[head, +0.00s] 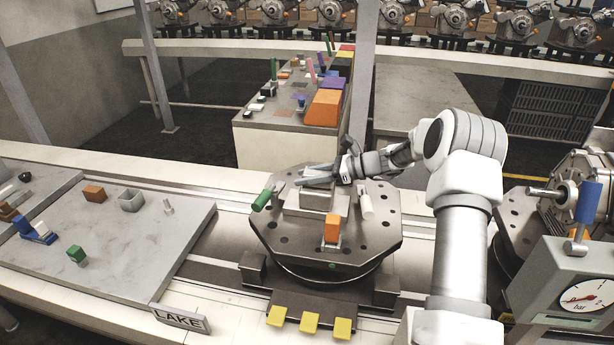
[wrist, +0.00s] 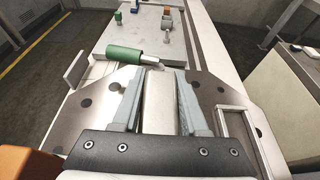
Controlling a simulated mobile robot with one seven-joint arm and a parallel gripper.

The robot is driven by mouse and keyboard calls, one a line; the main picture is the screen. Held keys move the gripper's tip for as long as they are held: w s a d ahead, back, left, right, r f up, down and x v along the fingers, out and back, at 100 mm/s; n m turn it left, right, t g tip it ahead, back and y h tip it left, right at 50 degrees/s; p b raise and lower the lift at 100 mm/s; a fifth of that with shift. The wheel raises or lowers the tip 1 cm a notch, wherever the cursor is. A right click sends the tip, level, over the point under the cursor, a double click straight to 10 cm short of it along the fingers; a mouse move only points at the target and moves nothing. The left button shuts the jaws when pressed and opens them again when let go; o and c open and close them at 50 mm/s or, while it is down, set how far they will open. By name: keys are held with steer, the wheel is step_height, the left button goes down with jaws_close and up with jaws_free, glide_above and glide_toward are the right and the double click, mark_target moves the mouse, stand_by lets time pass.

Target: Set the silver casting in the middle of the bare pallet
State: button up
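The silver casting (head: 313,199) is a pale block inside the octagonal steel fixture plate (head: 384,228), among its upright clamps. My gripper (head: 316,176) is over the casting, reaching in from the right. In the wrist view the casting (wrist: 160,103) lies between the two spread fingers of my gripper (wrist: 160,95). Whether the fingers press on its sides or only straddle it cannot be told. The casting's lower part is hidden. A broad grey pallet (head: 135,262) at the left, by a LAKE sign, carries small parts; I cannot tell which pallet is the bare one.
A pressure gauge box (head: 568,285) is at the lower right. The pallet at left holds an orange block (head: 94,193), a grey open box (head: 131,201) and a green block (head: 76,254).

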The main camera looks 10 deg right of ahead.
steer(key=o, duration=0.5)
steer(key=shift+r, duration=0.15)
steer(key=shift+c, duration=0.2)
steer(key=shift+o, duration=0.2)
steer(key=shift+s+f, duration=0.1)
steer(key=shift+f, duration=0.15)
steer(key=v, duration=1.7)
steer(key=shift+d+r, duration=0.2)
